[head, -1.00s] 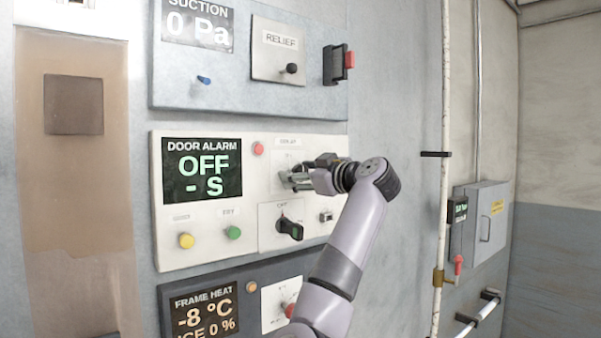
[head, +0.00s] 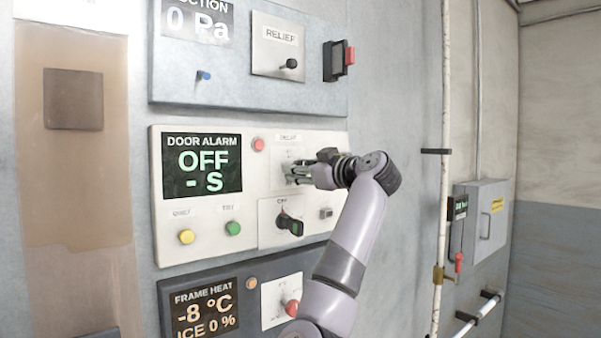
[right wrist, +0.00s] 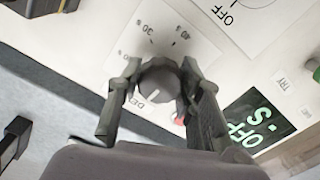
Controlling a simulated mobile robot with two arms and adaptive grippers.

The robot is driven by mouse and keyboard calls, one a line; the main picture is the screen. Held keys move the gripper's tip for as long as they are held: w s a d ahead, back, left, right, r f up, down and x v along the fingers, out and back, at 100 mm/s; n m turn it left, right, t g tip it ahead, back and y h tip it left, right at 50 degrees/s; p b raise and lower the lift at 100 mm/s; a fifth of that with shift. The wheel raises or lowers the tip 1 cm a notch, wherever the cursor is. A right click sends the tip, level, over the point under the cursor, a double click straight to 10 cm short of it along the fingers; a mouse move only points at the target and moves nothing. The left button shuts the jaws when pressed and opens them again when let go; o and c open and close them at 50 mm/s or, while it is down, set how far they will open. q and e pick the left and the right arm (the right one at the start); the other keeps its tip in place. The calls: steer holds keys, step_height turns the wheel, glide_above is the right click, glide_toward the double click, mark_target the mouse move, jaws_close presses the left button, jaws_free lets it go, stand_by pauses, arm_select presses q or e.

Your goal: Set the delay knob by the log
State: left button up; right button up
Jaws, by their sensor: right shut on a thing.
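The delay knob (right wrist: 158,84) is a round dark grey knob on a white plate marked with numbers, among them 30 and 40, in the right wrist view. My right gripper (right wrist: 157,88) has its two fingers on either side of the knob and is shut on it. In the head view the right gripper (head: 290,174) reaches the delay plate (head: 288,152) from the right and hides the knob. The door alarm display (head: 202,165) reads OFF and - S. My left gripper is not in view. No log is readable in these frames.
Below the delay plate is a black switch (head: 290,225), with a yellow button (head: 187,237) and a green button (head: 233,229) to its left. A suction panel (head: 165,90) is above and a frame heat panel (head: 245,300) below. A vertical pipe (head: 444,100) stands right of my arm.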

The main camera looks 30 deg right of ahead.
steer(key=shift+f+m+b, duration=0.3)
steer(key=shift+m+b, duration=0.7)
steer(key=shift+b, duration=0.2)
steer(key=shift+m, duration=0.4)
steer(key=m+b, duration=0.1)
steer(key=m, duration=0.1)
steer(key=shift+r+m, duration=0.15)
steer(key=shift+m, duration=0.25)
steer(key=m+b, duration=0.1)
steer(key=m, duration=0.3)
steer(key=shift+m, duration=0.3)
steer(key=m, duration=0.6)
steer(key=shift+d+b, duration=0.1)
steer(key=shift+b, duration=0.25)
steer(key=m, duration=0.6)
steer(key=shift+m, duration=0.4)
steer(key=o, duration=1.2)
steer(key=shift+c, duration=0.2)
